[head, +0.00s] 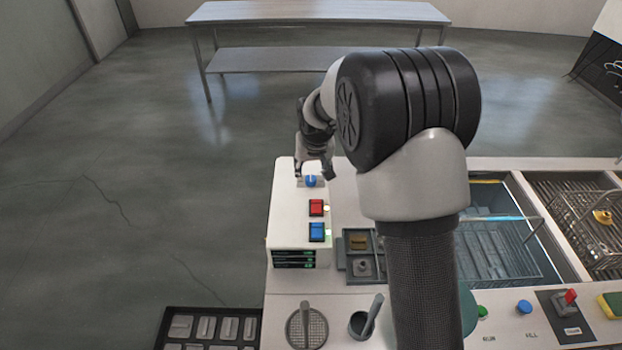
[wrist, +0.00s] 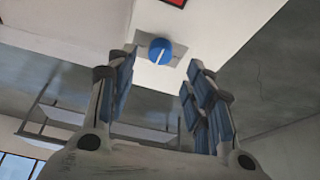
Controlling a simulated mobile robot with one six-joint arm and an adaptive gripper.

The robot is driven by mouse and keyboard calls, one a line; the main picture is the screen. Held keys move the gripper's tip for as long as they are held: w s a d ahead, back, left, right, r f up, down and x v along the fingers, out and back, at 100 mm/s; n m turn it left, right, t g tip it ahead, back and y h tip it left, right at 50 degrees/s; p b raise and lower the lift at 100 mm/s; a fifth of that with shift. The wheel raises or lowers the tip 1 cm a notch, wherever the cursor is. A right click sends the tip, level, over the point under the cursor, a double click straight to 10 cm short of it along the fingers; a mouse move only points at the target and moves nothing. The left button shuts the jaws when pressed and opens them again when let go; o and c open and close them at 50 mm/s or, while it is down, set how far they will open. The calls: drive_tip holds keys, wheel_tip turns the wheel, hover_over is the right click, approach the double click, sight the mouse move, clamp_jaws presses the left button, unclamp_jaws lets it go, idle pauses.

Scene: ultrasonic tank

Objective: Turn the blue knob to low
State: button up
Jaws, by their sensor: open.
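The blue knob (head: 311,181) sits on top of the white control box (head: 290,222), at its far end. In the wrist view the knob (wrist: 160,51) is round with a white pointer line across it, on a grey plate. My gripper (head: 314,174) is at the knob in the head view. In the wrist view my gripper (wrist: 157,75) is open, one blue-padded finger on each side of the knob, with gaps between. I cannot tell whether the fingertips reach down level with the knob. The low marking is not readable.
A red switch (head: 316,207) and a blue switch (head: 317,232) stand on the same box, nearer than the knob. The tank (head: 497,240) and wire basket (head: 590,235) are to the right. A grey tray (head: 360,243) lies beside the box. Open floor is to the left.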

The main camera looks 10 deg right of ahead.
sight(311, 178)
drive_tip(key=b+x, duration=0.1)
drive_tip(key=x, duration=0.5)
drive_tip(key=shift+c, duration=0.2)
drive_tip(key=c, duration=1)
